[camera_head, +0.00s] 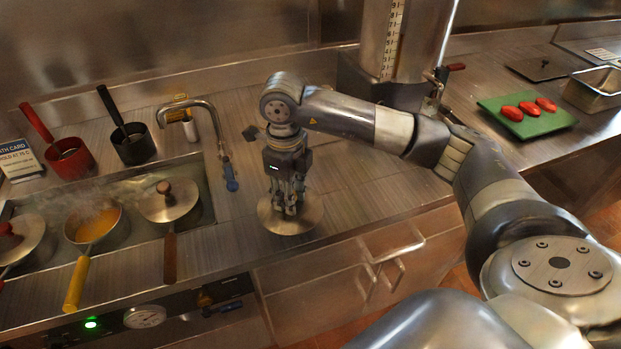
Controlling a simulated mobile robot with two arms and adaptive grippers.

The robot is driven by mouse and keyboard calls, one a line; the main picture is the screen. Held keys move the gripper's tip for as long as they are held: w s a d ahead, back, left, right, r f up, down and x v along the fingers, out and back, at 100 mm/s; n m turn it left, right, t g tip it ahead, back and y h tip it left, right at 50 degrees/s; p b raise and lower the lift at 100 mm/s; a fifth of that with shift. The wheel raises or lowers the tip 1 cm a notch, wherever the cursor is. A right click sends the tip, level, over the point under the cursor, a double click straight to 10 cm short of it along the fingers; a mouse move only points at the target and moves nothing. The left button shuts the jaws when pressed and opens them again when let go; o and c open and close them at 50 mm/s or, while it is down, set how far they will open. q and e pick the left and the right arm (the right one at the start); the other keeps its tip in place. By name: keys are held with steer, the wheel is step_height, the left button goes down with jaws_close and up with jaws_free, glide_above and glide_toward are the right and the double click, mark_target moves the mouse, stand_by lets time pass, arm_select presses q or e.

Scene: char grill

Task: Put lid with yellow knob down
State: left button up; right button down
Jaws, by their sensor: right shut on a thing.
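My right gripper (288,204) points straight down, shut on a round metal lid (303,221) at the counter's front part, right of the wells. The gripper covers the lid's knob, so its colour is hidden. The lid is at or just above the counter surface; I cannot tell whether it touches. An uncovered pan with a yellow handle (76,283) holds steaming orange liquid. My left gripper is not in view.
A lidded pan with a brown knob (166,188) and one with a red knob (7,230) flank the open pan. A tap (205,105) and red (68,158) and black (134,143) pots stand behind. A green board (527,128) with red pieces lies at right. Counter around the lid is clear.

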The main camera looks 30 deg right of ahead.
steer(key=w+d, duration=0.1)
steer(key=d, duration=0.1)
steer(key=w+d+p, duration=0.1)
steer(key=d, duration=0.1)
steer(key=w+d+p, duration=0.1)
steer(key=d, duration=0.2)
steer(key=shift+w+f, duration=0.2)
steer(key=shift+w, duration=0.1)
steer(key=shift+w+d+f, duration=0.1)
steer(key=shift+w+d, duration=0.1)
steer(key=shift+d, duration=0.15)
steer(key=shift+d+f+p, duration=0.1)
steer(key=shift+f+p, duration=0.1)
steer(key=shift+p, duration=0.15)
step_height(320, 180, down, 3)
steer(key=shift+r+p, duration=0.1)
steer(key=shift+p, duration=0.75)
steer(key=shift+f, duration=0.25)
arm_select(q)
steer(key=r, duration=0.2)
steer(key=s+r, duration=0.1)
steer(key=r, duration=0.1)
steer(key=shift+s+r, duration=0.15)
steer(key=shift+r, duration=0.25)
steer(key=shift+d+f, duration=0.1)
arm_select(e)
steer(key=shift+f, duration=0.1)
